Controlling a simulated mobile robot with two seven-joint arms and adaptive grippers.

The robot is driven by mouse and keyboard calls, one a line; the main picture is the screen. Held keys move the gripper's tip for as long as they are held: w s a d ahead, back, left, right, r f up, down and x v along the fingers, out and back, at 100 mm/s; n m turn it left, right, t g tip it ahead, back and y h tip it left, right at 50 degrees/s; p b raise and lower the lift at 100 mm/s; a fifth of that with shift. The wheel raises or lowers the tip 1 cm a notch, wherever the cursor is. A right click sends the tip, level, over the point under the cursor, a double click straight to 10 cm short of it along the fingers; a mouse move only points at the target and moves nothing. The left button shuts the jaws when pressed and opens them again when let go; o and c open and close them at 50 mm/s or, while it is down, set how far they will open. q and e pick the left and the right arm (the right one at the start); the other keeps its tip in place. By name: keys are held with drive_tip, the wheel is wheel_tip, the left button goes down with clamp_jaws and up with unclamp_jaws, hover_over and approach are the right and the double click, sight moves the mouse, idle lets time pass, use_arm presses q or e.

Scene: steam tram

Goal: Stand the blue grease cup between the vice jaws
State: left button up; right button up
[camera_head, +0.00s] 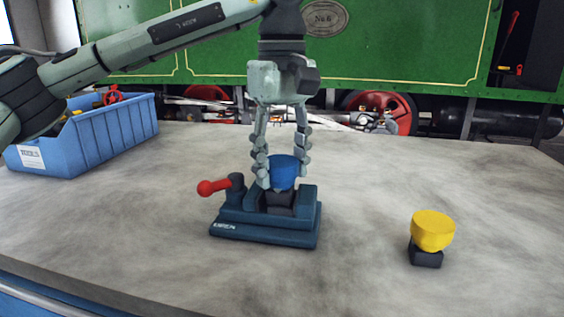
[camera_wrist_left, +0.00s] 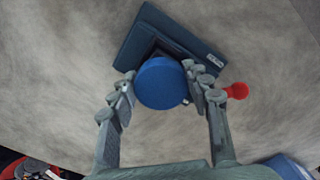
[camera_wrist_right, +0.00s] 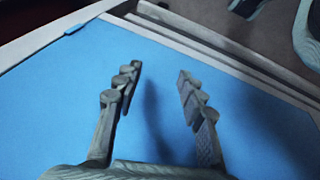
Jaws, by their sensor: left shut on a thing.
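The blue grease cup (camera_head: 284,172) is upright at the dark blue vice (camera_head: 262,238), its dark lower part in line with the gap between the jaws. Whether it rests on the vice bed I cannot tell. My left gripper (camera_head: 282,172) points down from above, shut on the cup with a finger on either side. In the left wrist view the cup's round top (camera_wrist_left: 162,83) sits between the fingertips and hides part of the vice (camera_wrist_left: 150,36). My right gripper (camera_wrist_right: 157,82) is open and empty, seen only in its own wrist view.
A yellow cup with a dark base (camera_head: 432,232) stands to the right of the vice. The vice's red-knobbed handle (camera_head: 212,187) sticks out left. A blue crate (camera_head: 105,138) stands at back left. The grey bench top (camera_head: 360,200) is otherwise clear. A green tram (camera_head: 400,45) is behind.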

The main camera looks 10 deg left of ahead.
use_arm(q)
drive_tip(key=shift+f, duration=0.45)
idle(1.4)
drive_tip(key=o, duration=1.7)
drive_tip(key=shift+r+p, duration=2.8)
drive_tip(key=shift+r, duration=0.75)
drive_tip(key=shift+f, duration=0.15)
